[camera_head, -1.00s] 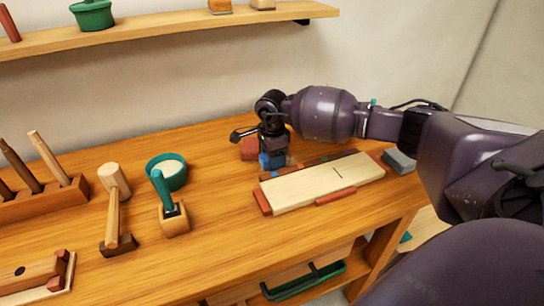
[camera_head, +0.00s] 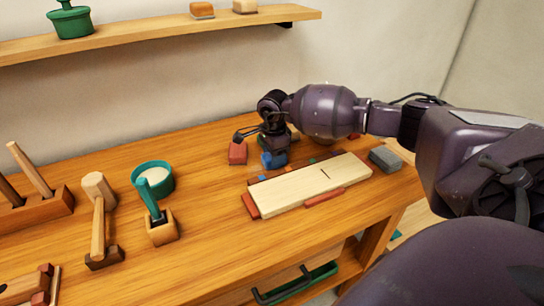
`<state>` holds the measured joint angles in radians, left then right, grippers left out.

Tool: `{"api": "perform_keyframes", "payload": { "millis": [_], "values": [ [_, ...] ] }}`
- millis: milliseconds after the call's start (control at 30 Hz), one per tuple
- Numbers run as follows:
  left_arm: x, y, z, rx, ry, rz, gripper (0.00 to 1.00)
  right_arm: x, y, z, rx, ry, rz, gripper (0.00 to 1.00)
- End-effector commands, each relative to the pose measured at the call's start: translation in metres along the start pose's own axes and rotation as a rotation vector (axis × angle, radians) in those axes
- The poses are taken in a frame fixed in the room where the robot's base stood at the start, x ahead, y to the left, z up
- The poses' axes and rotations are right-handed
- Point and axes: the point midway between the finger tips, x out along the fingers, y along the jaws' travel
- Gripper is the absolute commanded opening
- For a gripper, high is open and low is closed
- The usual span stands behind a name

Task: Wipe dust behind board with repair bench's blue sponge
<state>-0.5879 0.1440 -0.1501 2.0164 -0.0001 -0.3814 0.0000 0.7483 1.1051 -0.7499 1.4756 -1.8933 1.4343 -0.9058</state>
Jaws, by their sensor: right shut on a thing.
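The pale wooden board (camera_head: 310,186) lies on the right part of the repair bench (camera_head: 215,222), with red-brown pieces along its edges. The blue sponge (camera_head: 273,160) is at the board's back left corner. My right gripper (camera_head: 272,149) reaches down from above and is shut on the sponge, with its fingers partly hidden. A dark strip with small coloured bits (camera_head: 313,160) shows along the board's back edge. I cannot make out dust there. My left gripper is not in view.
A red block (camera_head: 237,152) stands just left of the sponge. A grey block (camera_head: 385,160) lies right of the board. A shelf (camera_head: 160,34) hangs above.

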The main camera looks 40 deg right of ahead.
Motion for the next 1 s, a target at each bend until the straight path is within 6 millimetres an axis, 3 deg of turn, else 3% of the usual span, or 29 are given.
{"api": "perform_keyframes", "payload": {
  "millis": [800, 1000],
  "values": [
    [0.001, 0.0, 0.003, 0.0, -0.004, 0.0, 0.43, -0.001, 0.0, 0.047, -0.004, -0.002, 0.0, 0.28],
    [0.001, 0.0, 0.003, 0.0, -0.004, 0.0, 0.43, -0.001, 0.0, 0.049, -0.002, -0.001, 0.0, 0.28]
  ]
}}
